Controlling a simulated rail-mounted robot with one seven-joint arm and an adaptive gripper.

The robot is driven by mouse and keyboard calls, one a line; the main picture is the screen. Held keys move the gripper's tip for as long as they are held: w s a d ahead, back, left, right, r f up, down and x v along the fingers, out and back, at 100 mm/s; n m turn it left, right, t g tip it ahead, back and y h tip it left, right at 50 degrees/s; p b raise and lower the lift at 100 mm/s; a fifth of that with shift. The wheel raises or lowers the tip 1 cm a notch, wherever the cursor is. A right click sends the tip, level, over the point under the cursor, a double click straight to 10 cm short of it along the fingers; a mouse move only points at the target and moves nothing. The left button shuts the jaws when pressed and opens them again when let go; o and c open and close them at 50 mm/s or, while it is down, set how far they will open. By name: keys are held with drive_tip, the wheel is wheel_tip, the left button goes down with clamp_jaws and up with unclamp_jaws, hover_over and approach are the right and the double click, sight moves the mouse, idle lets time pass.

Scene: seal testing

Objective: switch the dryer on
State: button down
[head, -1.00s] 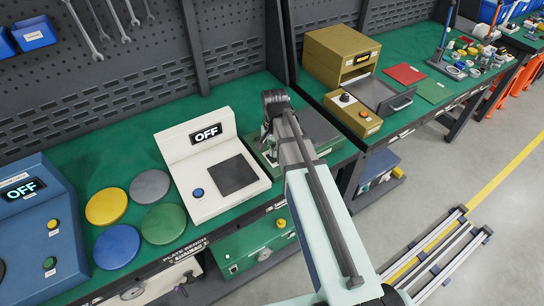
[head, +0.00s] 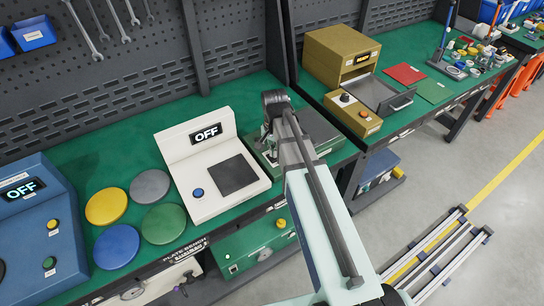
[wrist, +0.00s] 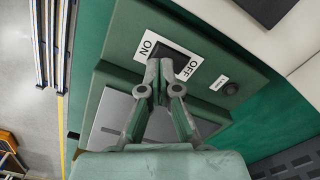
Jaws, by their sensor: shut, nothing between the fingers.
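A green machine (head: 322,132) on the bench carries a dark switch (wrist: 172,53) on a white plate marked ON and OFF; I cannot read a name on it and take it to be the dryer. In the wrist view the green machine (wrist: 115,80) fills the middle, with ON left of the switch and OFF right. My gripper (wrist: 160,66) is shut and empty, its fingertips at the switch and partly covering it. I cannot tell whether they touch it or which way the switch is tipped. In the head view my arm hides most of the switch area.
A white machine (head: 205,180) with an OFF display stands left of the green one. A blue machine (head: 40,225) also reads OFF. Coloured discs (head: 107,206) lie between them. A tan box (head: 335,52) with an open drawer stands at right. A small labelled knob (wrist: 231,89) is near the switch.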

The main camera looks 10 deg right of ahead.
sight(274, 159)
drive_tip(key=shift+f+b, duration=0.5)
drive_tip(key=shift+f, duration=0.55)
idle(0.5)
drive_tip(key=shift+r, duration=0.15)
drive_tip(key=shift+r+p, duration=2.55)
drive_tip(key=shift+r, duration=0.8)
